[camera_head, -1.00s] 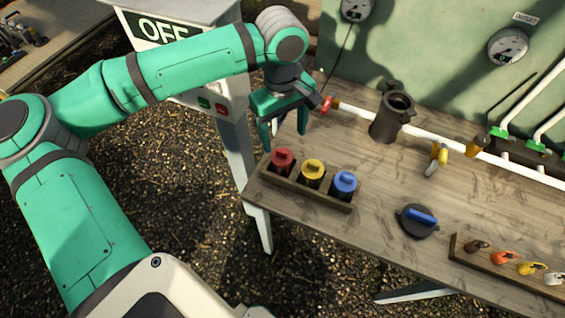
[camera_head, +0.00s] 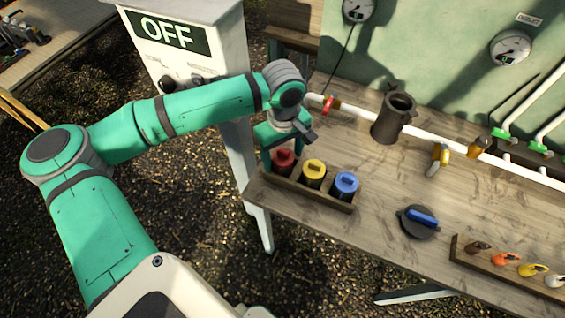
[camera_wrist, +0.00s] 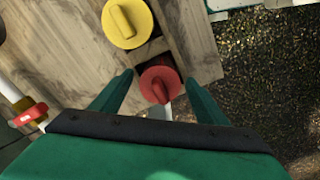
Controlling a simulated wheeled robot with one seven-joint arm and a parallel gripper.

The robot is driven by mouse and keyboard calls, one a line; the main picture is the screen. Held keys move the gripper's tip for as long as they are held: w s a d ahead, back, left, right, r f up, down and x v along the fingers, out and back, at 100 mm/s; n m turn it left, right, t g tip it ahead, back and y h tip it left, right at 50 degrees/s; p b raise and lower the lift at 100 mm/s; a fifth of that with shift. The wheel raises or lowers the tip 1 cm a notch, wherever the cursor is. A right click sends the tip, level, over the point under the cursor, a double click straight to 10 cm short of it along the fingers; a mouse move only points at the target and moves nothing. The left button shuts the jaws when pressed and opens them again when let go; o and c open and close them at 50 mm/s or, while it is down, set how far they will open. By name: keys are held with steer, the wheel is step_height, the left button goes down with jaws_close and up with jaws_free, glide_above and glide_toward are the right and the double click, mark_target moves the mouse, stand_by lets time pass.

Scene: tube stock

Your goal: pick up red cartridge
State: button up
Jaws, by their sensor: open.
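The red cartridge (camera_head: 284,160) stands in the left end of a wooden rack (camera_head: 318,198) near the table's left edge. It also shows in the wrist view (camera_wrist: 160,83), between the two green fingertips. My gripper (camera_head: 287,158) is open, with its fingers on either side of the red cartridge and pointing down toward it. It also shows in the wrist view (camera_wrist: 160,85). I see no contact between fingers and cartridge. The yellow cartridge (camera_head: 313,172) and blue cartridge (camera_head: 345,184) stand beside it in the same rack. The lower part of the red cartridge is hidden.
A dark upright cylinder (camera_head: 393,119) stands behind the rack, by a white pipe (camera_head: 440,138) with a red valve handle (camera_head: 328,105). A black lid with a blue handle (camera_head: 419,221) lies to the right. The table (camera_head: 380,190) between is clear.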

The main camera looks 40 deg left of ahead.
steer(key=shift+f, duration=0.35)
steer(key=shift+c, duration=0.6)
steer(key=c, duration=1)
steer(key=shift+c, duration=0.2)
step_height(320, 180, up, 10)
steer(key=shift+r, duration=0.1)
steer(key=shift+r, duration=2.45)
